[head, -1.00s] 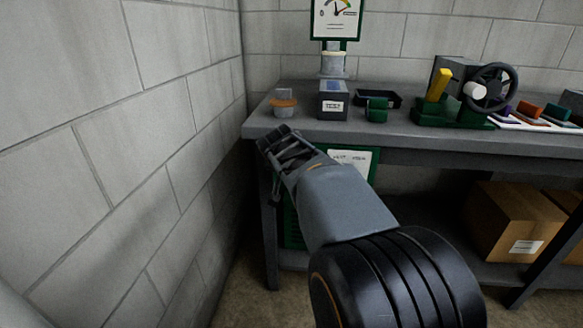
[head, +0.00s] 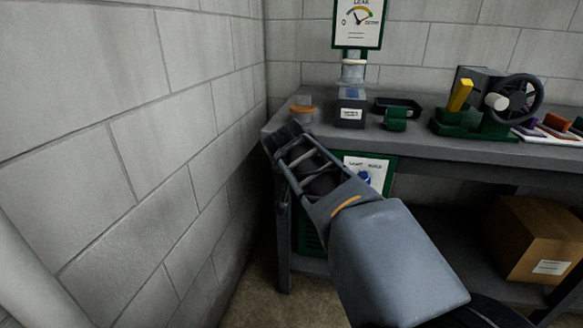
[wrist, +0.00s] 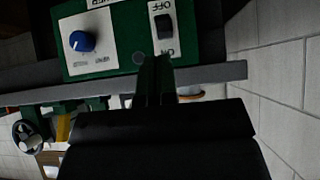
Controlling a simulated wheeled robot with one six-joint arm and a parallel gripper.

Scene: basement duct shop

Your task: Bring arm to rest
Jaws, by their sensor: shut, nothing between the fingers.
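My gripper (head: 281,138) is in front of the left end of the grey workbench (head: 420,148), close to its front edge in the head view. Its fingers are shut with nothing between them. In the wrist view the closed fingers (wrist: 153,78) point at a green control box (wrist: 120,45) with a blue knob (wrist: 82,41) and a black ON/OFF switch (wrist: 164,27), shown upside down. A gap between fingers and box cannot be judged. The green box also shows under the bench top in the head view (head: 388,178), partly behind my arm.
A block wall (head: 140,130) stands close on the left. The bench holds an orange-rimmed cup (head: 302,113), a grey labelled box (head: 350,112), a black tray (head: 398,103) and a handwheel device (head: 511,101). A cardboard box (head: 530,235) sits on the lower shelf.

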